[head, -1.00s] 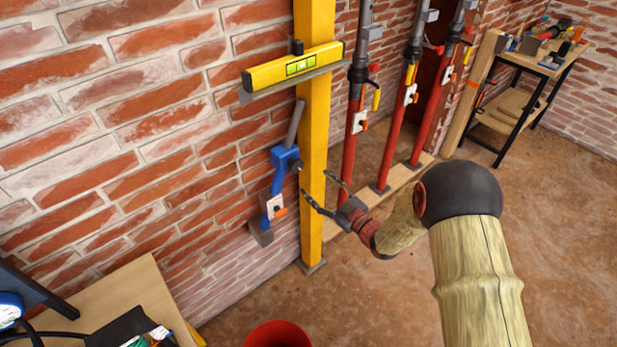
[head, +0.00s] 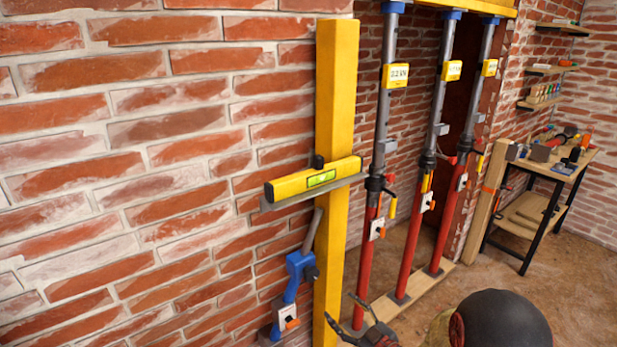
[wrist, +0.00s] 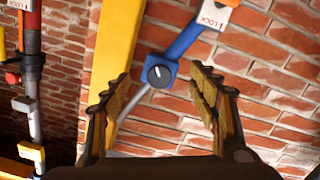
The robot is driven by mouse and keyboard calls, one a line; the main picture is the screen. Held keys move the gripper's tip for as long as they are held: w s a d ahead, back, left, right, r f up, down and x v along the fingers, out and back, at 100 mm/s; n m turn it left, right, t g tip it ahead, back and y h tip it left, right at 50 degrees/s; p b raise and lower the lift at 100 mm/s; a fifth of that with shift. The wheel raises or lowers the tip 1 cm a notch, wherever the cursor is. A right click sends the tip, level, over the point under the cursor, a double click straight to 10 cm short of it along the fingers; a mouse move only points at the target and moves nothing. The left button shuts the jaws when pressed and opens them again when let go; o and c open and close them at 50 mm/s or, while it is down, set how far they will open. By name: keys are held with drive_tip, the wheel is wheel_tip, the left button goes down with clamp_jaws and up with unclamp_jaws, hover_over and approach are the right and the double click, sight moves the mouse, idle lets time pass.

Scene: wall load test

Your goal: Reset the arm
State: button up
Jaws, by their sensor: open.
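My gripper (head: 362,321) is at the bottom of the head view, partly cut off, in front of the foot of the yellow post (head: 336,150). In the wrist view my gripper (wrist: 160,100) is open and empty, its two fingers spread wide. Between and beyond the fingers is a blue clamp device (wrist: 158,72) with a dark round knob and a white LOCK label. The same blue device (head: 297,265) stands beside the post in the head view, with a grey rod rising from it. I cannot see any contact between the fingers and it.
A yellow level (head: 315,180) sits on a ledge at the post. Several red and grey props (head: 366,265) stand on a plank to the right. A workbench (head: 560,165) with tools is at the far right. A brick wall fills the left.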

drive_tip(key=s+d+f+m+g+h, duration=0.4)
drive_tip(key=d+f+h, duration=0.3)
drive_tip(key=f, duration=0.4)
drive_tip(key=s+d+r+m+g+h, duration=0.3)
drive_tip(key=s+d+r+g, duration=0.1)
drive_tip(key=s+d, duration=0.4)
drive_tip(key=s+a+r+m+g, duration=0.2)
drive_tip(key=s+r, duration=0.8)
drive_tip(key=s+a+r+m+g, duration=0.2)
drive_tip(key=s+a+r, duration=0.1)
drive_tip(key=s+r, duration=0.65)
drive_tip(key=s+a+r+t+y+p, duration=0.1)
drive_tip(key=s+a+r+t, duration=0.1)
drive_tip(key=r, duration=0.9)
drive_tip(key=shift+s+a+n+t, duration=0.15)
drive_tip(key=shift+a+n+t, duration=0.15)
drive_tip(key=shift+a+t, duration=0.35)
drive_tip(key=shift+r, duration=0.1)
drive_tip(key=shift+c, duration=0.2)
